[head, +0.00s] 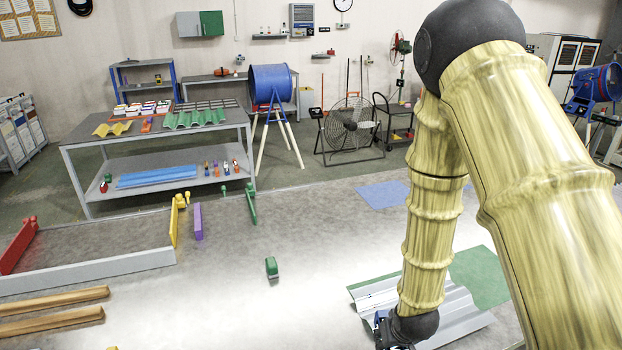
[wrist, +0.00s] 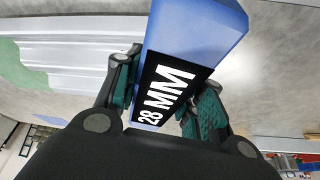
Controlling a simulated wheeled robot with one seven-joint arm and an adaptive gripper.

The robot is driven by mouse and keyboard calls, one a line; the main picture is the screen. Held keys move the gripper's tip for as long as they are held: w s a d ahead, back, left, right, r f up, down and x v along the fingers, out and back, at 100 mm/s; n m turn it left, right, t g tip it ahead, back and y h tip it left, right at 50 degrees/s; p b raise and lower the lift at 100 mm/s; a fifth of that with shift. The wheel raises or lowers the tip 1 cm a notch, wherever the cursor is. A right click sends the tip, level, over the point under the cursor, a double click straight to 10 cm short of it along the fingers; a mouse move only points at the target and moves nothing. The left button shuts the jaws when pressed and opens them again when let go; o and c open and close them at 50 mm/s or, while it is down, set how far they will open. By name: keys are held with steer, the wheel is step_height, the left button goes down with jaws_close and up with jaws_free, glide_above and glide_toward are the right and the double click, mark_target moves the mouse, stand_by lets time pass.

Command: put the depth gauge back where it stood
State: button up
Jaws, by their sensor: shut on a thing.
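The depth gauge (wrist: 195,30), a blue block with a black label reading 28 MM, is between the fingers of my gripper (wrist: 166,85) in the wrist view. The fingers are shut on its two sides. In the head view my gripper (head: 390,335) is low at the bottom edge, in front of the grey corrugated sheet (head: 460,305), and only a bit of blue shows there. The sheet also shows in the wrist view (wrist: 75,57), left of the gauge.
A green mat (head: 480,275) lies partly under the sheet and a blue mat (head: 383,195) lies farther back. Wooden bars (head: 50,300) and a grey-railed frame (head: 90,270) are at left. The bench middle is mostly clear.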

steer(key=shift+s+a+f+m+b, duration=0.15)
steer(key=shift+a+f+b, duration=0.2)
steer(key=shift+a+f, duration=0.25)
steer(key=shift+s+a+f+m+b, duration=0.15)
steer(key=shift+a+f+b, duration=0.15)
steer(key=shift+a+f, duration=0.2)
step_height(320, 180, down, 9)
steer(key=b, duration=0.8)
steer(key=shift+w+d+r+b, duration=0.1)
steer(key=shift+w+b, duration=0.05)
steer(key=shift+b, duration=0.2)
